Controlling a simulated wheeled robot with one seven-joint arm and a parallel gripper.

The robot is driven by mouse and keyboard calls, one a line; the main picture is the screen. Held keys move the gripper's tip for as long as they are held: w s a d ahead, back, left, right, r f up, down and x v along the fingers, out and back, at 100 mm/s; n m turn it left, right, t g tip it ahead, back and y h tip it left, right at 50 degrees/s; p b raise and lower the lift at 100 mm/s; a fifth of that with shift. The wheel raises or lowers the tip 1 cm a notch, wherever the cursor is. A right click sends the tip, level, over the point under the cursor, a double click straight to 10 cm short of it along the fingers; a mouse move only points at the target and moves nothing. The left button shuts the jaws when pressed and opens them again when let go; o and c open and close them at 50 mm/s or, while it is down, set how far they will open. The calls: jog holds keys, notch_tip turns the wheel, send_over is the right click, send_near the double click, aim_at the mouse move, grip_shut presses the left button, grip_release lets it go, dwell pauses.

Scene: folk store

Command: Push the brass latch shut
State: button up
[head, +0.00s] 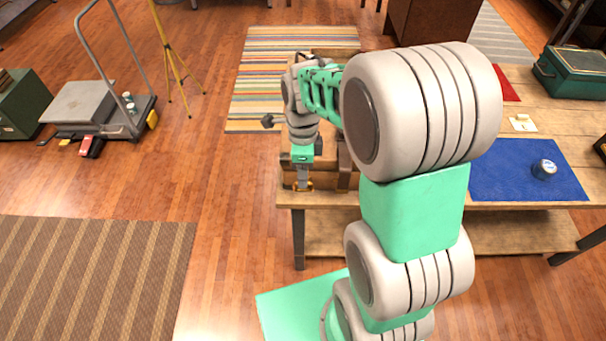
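A brown wooden chest or crate (344,181) stands at the left end of the wooden table, partly hidden behind my arm. A small yellow-orange piece (309,185), which looks like the brass latch, shows low on its front. My gripper (303,187) points down right in front of the chest at this piece. Its tips overlap the piece in the picture; I cannot tell if they touch. The fingers are too small to show whether they are open or shut. The latch's position is also too small to make out.
The wooden table (490,207) extends right, with a blue mat (510,180) bearing a small round tin (544,169). A green case (575,72) stands at the back right. A platform trolley (128,115) and yellow tripod (171,60) stand left.

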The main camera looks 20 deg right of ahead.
grip_shut()
dwell(0.8)
jog(key=shift+f, duration=0.1)
